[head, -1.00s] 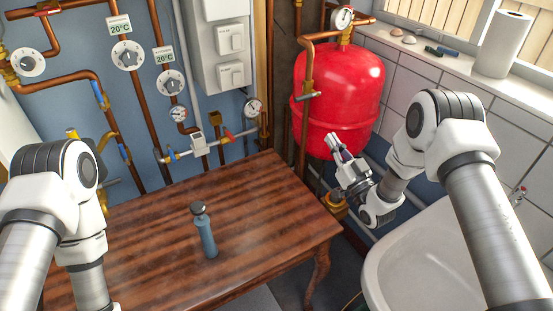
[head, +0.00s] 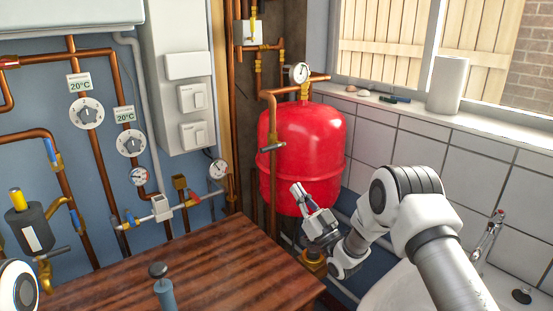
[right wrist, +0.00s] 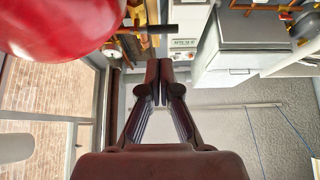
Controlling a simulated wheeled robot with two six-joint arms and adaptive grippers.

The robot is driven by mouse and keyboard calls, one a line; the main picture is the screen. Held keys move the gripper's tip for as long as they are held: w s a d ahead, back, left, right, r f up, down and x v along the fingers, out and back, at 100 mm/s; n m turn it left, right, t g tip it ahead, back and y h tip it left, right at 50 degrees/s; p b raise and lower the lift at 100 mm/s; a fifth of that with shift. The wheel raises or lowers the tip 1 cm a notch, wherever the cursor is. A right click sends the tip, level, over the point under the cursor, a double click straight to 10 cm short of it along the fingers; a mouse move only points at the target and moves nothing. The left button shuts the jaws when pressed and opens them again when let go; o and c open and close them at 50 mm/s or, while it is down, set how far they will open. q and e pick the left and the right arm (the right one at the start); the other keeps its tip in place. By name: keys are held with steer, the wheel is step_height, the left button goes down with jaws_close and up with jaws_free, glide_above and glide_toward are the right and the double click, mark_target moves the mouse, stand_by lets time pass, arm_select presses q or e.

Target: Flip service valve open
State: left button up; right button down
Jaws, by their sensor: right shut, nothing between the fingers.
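A dark lever handle (head: 272,148) sits on the vertical copper pipe just left of the red tank (head: 315,130). It lies across the pipe and looks like the service valve's handle. In the right wrist view a dark bar-like handle (right wrist: 152,29) shows just beyond the fingertips, with brass parts behind it. My right gripper (head: 297,188) is shut and empty, in front of the tank's lower part, below and right of the handle. The right wrist view shows its fingertips (right wrist: 159,68) together, apart from the handle. My left gripper is out of view.
A wooden table (head: 190,265) with a dark-topped blue bottle (head: 164,290) stands in front. A white basin (head: 385,290) is at lower right. Copper pipes, gauges and dials (head: 86,113) cover the left wall. A paper roll (head: 447,85) stands on the sill.

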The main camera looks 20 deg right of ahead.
mark_target(274, 147)
steer(key=p+x, duration=0.2)
steer(key=x, duration=0.9)
steer(key=shift+w+a+r, duration=0.15)
steer(key=shift+r, duration=0.05)
